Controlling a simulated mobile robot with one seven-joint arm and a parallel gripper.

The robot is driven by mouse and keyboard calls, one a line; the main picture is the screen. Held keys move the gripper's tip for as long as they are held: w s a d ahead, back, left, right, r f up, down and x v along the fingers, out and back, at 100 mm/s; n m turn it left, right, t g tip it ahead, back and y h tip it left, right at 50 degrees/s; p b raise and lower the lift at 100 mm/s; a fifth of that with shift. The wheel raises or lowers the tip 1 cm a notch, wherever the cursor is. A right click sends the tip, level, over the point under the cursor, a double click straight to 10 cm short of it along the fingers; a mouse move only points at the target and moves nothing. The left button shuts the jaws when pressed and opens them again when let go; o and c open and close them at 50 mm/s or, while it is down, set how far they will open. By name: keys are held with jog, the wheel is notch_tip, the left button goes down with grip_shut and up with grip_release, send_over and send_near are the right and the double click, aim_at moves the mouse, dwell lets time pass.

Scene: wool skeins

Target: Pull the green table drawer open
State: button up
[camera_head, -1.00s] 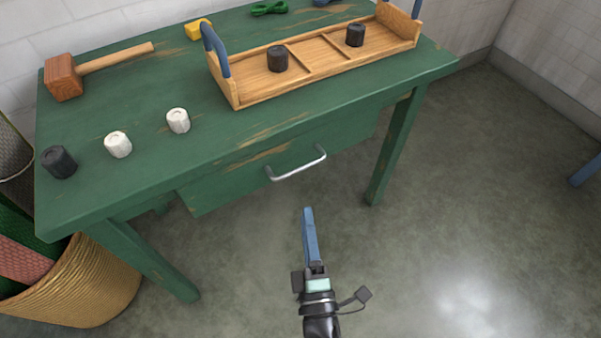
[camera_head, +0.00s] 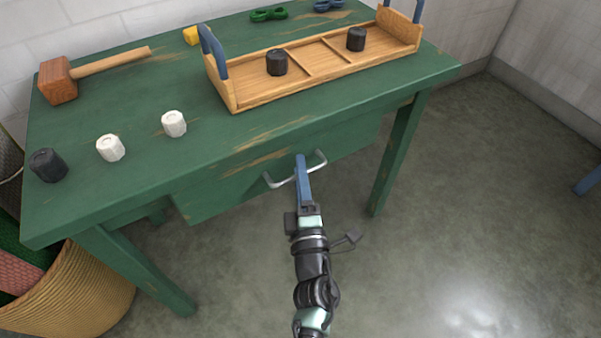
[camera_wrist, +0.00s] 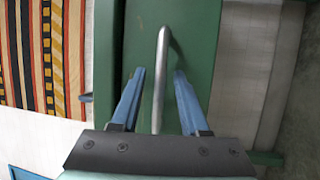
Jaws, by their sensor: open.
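The green drawer (camera_head: 228,186) sits under the top of the worn green table (camera_head: 140,188) and looks closed. Its silver bar handle (camera_head: 313,166) is on the front face. My gripper (camera_head: 300,158) reaches the handle, and its blue fingers cover the handle's middle in the head view. In the wrist view, the handle (camera_wrist: 161,80) runs lengthwise between the two open fingers of my gripper (camera_wrist: 158,80), with a gap on each side. The handle's lower end is hidden behind the gripper's body there.
A woven basket (camera_head: 75,300) stands at the left by a table leg. The floor (camera_head: 450,250) in front is clear.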

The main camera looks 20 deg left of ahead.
grip_shut()
dwell(1.3)
